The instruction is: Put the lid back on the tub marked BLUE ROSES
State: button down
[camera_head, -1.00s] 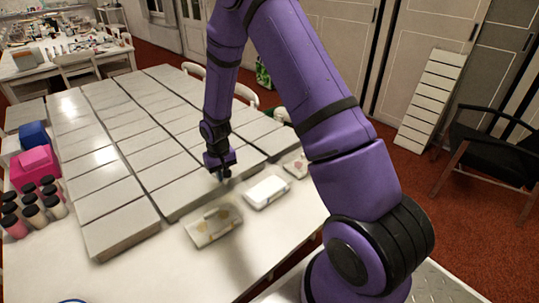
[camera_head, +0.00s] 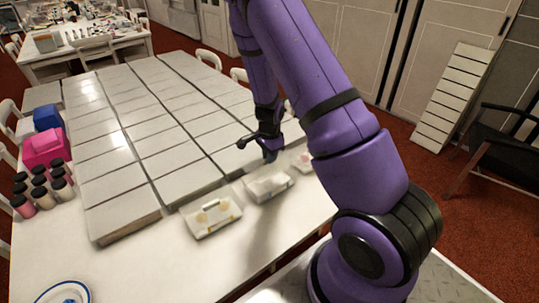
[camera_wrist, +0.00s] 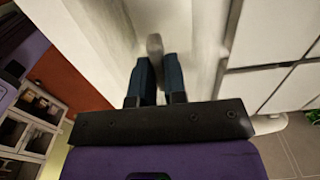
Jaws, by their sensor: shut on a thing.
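Three small clear tubs stand in a row on the white table's front right. The near tub (camera_head: 212,218) holds something yellowish and has a white piece across it. The middle tub (camera_head: 268,184) looks pale, and the far tub (camera_head: 302,162) shows pinkish contents and is partly behind my arm. No marking is readable, so I cannot tell which says BLUE ROSES. My gripper (camera_head: 269,156) is just behind the middle tub. The wrist view shows its dark blue fingers closed around a small grey piece (camera_wrist: 155,44); I cannot tell whether this belongs to a lid.
Rows of grey-white slabs (camera_head: 150,130) cover most of the table behind the tubs. Several bottles (camera_head: 40,192) and pink and blue boxes (camera_head: 43,147) stand at the left. A blue-rimmed plate (camera_head: 66,293) lies at the lower left. The table front between plate and tubs is clear.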

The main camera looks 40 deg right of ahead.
jog(key=shift+f, duration=2.9)
jog(key=shift+f, duration=0.45)
dwell(0.4)
jog(key=c, duration=0.6)
grip_release()
jog(key=shift+r, duration=3.55)
grip_shut()
